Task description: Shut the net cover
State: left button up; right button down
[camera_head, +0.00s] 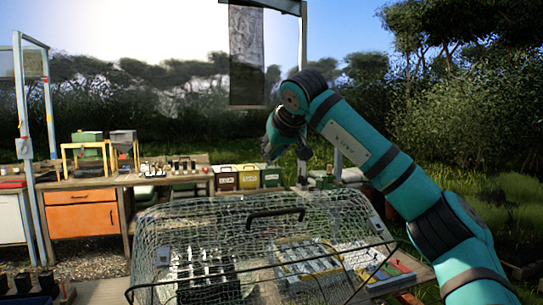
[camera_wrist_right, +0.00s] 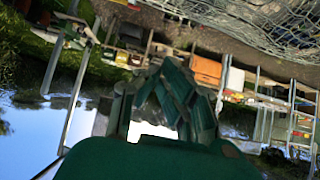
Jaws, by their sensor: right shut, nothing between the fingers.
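The net cover (camera_head: 190,225) is a domed wire mesh with a dark handle (camera_head: 275,213) across its upper middle. It stands over the bench in the lower middle of the head view. Trays of tubes and tools show through the mesh. I cannot tell whether its lower edge rests fully on the bench. My right gripper (camera_head: 273,143) is shut and empty, above and behind the handle and clear of the net. Its teal fingers show in the right wrist view (camera_wrist_right: 172,75), with part of the mesh (camera_wrist_right: 265,25) at upper right. My left gripper is not in view.
An orange cabinet (camera_head: 83,217) stands at left. A post frame with a hanging dark panel (camera_head: 247,55) rises behind my right arm. Air above the net is open.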

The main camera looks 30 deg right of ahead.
jog(key=p+x, duration=0.2)
jog(key=x, duration=0.6)
jog(key=s, duration=0.1)
jog(key=s+f, duration=0.1)
jog(key=s+a, duration=0.1)
jog(key=s, duration=0.1)
jog(key=shift+f, duration=0.3)
jog(key=shift+w+f, duration=0.2)
jog(key=shift+w, duration=0.1)
jog(key=shift+s, duration=0.1)
